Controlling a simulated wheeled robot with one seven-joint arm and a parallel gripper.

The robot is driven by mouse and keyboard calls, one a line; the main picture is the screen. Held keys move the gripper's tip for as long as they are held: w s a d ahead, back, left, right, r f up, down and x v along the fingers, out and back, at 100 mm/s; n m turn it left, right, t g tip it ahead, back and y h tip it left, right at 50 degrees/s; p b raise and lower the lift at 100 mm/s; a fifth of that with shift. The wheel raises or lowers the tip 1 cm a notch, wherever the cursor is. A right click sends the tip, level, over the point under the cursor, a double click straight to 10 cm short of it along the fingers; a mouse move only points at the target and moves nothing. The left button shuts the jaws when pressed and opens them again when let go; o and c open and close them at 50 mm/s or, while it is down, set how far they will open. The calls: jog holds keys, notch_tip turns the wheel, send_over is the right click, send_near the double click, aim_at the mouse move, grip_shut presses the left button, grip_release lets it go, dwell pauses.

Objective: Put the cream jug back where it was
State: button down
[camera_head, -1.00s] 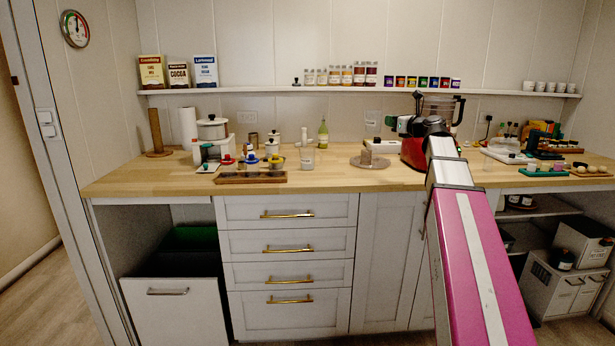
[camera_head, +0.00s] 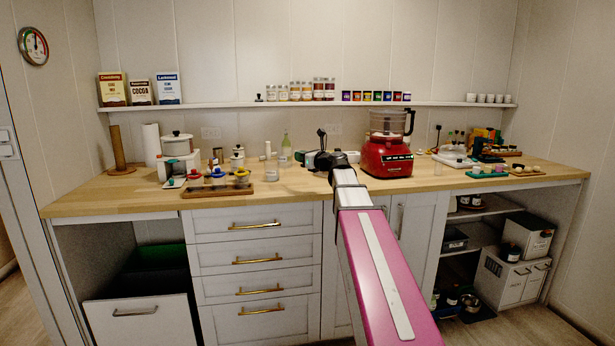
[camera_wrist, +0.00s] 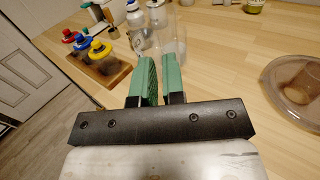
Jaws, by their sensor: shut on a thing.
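My gripper (camera_wrist: 164,82) has two green fingers, shut on a clear, see-through vessel (camera_wrist: 173,42) that I take to be the cream jug. It shows just beyond the fingertips in the wrist view, its near side partly hidden by them. In the head view my gripper (camera_head: 306,158) is over the middle of the counter, left of the red food processor. The held jug is hard to make out there, against the green bottle (camera_head: 285,142). The height of the jug above the counter is hard to tell.
A clear cup (camera_head: 271,172) stands on the counter left of my gripper. A wooden tray (camera_head: 205,192) holds pots with red, blue and yellow lids. A round clear dish (camera_wrist: 302,90) lies at right in the wrist view. The red food processor (camera_head: 388,157) stands to the right.

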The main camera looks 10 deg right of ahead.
jog(key=shift+w+d+f, duration=0.7)
jog(key=shift+d+f, duration=0.2)
jog(key=shift+f, duration=0.45)
jog(key=shift+w+d+f, duration=0.7)
jog(key=shift+d+f, duration=0.25)
jog(key=shift+f, duration=0.4)
jog(key=shift+w+d+f, duration=0.7)
jog(key=shift+d+f, duration=0.2)
jog(key=shift+f, duration=0.45)
jog(key=shift+f, duration=0.15)
jog(key=c, duration=1.2)
grip_release()
jog(key=v, duration=1.2)
